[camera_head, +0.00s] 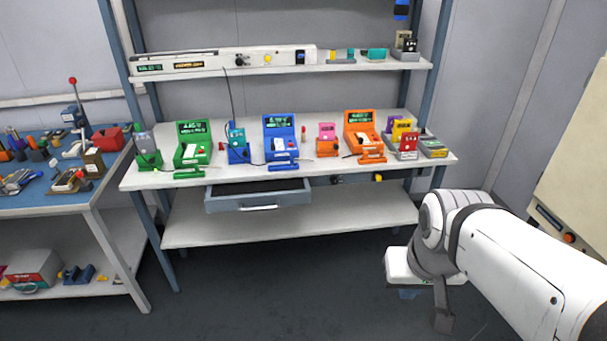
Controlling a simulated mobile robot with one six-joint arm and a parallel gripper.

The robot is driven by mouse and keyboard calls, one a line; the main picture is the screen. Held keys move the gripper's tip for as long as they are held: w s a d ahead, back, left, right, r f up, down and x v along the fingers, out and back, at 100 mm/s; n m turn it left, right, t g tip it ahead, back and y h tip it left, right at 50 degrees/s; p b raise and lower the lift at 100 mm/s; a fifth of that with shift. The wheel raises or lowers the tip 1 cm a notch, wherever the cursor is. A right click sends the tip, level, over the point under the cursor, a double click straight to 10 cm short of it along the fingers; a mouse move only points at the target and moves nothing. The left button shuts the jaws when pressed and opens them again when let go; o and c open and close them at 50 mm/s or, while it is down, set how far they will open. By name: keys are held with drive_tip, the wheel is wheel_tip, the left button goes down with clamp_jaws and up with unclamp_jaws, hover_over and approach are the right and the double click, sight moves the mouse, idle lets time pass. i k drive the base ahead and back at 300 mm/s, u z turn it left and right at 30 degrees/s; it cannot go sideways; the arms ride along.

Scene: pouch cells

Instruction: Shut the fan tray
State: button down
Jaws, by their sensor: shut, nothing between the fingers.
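A grey tray (258,201), shaped like a drawer with a pale handle on its front, hangs under the left half of the workbench top. It is pulled out toward me, and its dark inside shows. No label can be read, so I cannot tell for sure that it is the fan tray. My gripper (443,318) is at the lower right, shut and empty, pointing down in front of the bench. It is well to the right of the tray and apart from it. My arm partly hides its fingers.
Green, blue and orange devices stand along the workbench top (350,180). A lower shelf (330,222) lies below the tray. A blue-topped table (60,201) with tools is at the left. A beige cabinet (580,165) is at the right. The floor before the bench is clear.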

sight(266, 195)
drive_tip(key=i, duration=1)
drive_tip(key=z, duration=0.05)
